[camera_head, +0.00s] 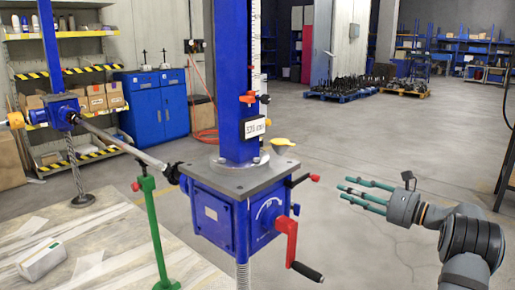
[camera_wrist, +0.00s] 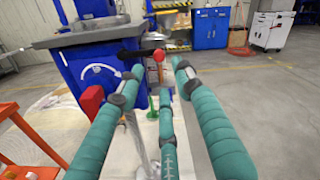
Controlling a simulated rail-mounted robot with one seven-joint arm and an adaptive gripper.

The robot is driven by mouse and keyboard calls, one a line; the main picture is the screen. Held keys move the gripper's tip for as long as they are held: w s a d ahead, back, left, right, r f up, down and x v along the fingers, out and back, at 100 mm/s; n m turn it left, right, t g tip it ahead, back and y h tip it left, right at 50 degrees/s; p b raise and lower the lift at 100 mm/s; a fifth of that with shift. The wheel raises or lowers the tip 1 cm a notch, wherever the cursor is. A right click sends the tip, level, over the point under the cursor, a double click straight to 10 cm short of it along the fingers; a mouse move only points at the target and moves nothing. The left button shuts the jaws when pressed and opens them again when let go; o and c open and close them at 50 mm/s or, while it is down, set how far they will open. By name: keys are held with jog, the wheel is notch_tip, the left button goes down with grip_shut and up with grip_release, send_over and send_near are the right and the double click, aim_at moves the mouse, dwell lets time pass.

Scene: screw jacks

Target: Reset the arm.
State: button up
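My gripper (camera_head: 345,189) has teal fingers and is in the right of the head view, right of the blue screw jack gearbox (camera_head: 213,215). Its fingers are spread and point left toward the jack. The wrist view shows the spread fingers of my gripper (camera_wrist: 160,75) with nothing held between them. Beyond the fingertips there is a black lever with a red knob (camera_wrist: 159,55); this red knob (camera_head: 315,178) also shows in the head view, apart from the fingers.
A red crank (camera_head: 291,238) with a black handle (camera_head: 307,272) sticks out of the gearbox front, below left of my gripper. A green stand (camera_head: 155,235) is left of the jack. Blue cabinets (camera_head: 155,105) stand behind. The floor (camera_head: 375,130) behind my gripper is clear.

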aim_at(318, 180)
jog(key=x, duration=1)
jog(key=shift+w+a, duration=0.1)
jog(key=shift+a, duration=0.2)
jog(key=shift+w+a+f+m+p, duration=0.1)
jog(key=shift+w+f+m+p, duration=0.1)
jog(key=shift+m+p, duration=0.6)
notch_tip(318, 180, down, 5)
jog(key=s+a+m+p, duration=0.2)
jog(key=m+p, duration=0.5)
jog(key=b+v, duration=0.1)
jog(key=v, duration=0.8)
jog(key=shift+d+f+m, duration=0.2)
jog(key=shift+f+m, duration=0.2)
jog(key=shift+f, duration=0.1)
jog(key=shift+s, duration=0.15)
